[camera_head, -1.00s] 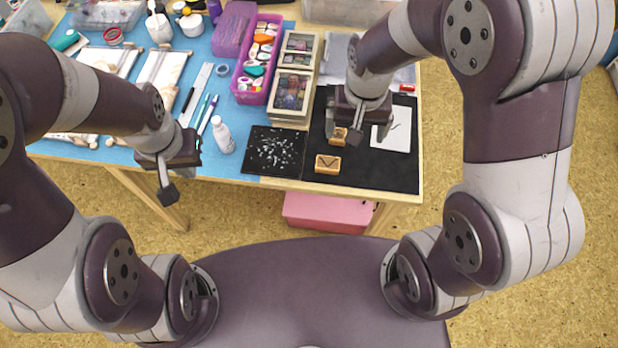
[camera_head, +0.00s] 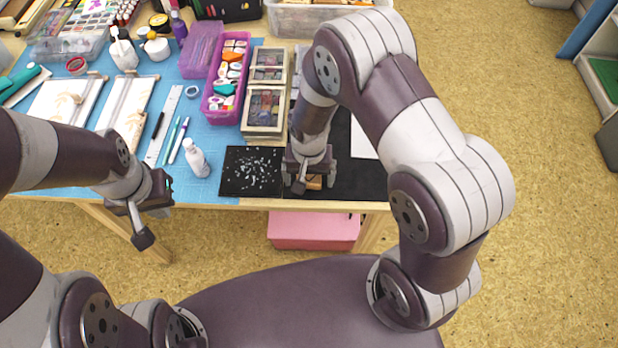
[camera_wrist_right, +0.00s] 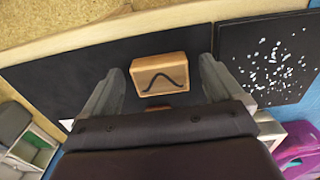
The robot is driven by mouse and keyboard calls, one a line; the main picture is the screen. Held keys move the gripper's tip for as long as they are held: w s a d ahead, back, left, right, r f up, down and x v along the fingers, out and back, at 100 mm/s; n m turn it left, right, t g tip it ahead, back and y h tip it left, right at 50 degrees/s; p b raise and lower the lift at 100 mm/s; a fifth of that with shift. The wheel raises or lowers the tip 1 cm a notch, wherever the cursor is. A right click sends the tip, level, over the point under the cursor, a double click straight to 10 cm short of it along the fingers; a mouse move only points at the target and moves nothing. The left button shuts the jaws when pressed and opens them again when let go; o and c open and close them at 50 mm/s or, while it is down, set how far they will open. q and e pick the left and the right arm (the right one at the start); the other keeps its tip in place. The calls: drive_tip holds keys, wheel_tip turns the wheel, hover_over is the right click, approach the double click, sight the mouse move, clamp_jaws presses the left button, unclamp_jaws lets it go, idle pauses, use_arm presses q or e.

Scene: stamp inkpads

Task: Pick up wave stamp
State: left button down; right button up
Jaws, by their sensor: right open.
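The wave stamp (camera_wrist_right: 160,73), a small wooden block with a dark curved line on its face, lies on the black mat in the right wrist view. In the head view its wood (camera_head: 314,183) shows only partly, beside and under my right gripper (camera_head: 302,183). My right gripper is open, its fingers on either side of the stamp in the right wrist view (camera_wrist_right: 162,66), with gaps visible. A second wooden block (camera_wrist_right: 158,107) is mostly hidden by the gripper body. My left gripper (camera_head: 143,225) hangs at the table's front left edge, away from the stamps; its jaw opening is unclear.
A black speckled mat (camera_head: 252,172) lies left of the black mat (camera_head: 362,186). A white bottle (camera_head: 196,158), a purple stamp tray (camera_head: 226,80) and wooden inkpad boxes (camera_head: 264,112) stand nearby. The table's front edge (camera_head: 330,206) is close to the stamp.

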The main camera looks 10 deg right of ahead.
sight(310, 182)
drive_tip(key=c, duration=1.1)
drive_tip(key=shift+r, duration=0.15)
drive_tip(key=shift+c, duration=0.2)
drive_tip(key=shift+r, duration=0.3)
drive_tip(key=r, duration=0.2)
drive_tip(key=s+r, duration=0.1)
drive_tip(key=r, duration=0.1)
drive_tip(key=s+r, duration=0.6)
drive_tip(key=s, duration=0.4)
drive_tip(key=shift+s+d+p, duration=0.25)
drive_tip(key=shift+s+p, duration=0.15)
drive_tip(key=shift+p, duration=0.05)
drive_tip(key=shift+r, duration=0.1)
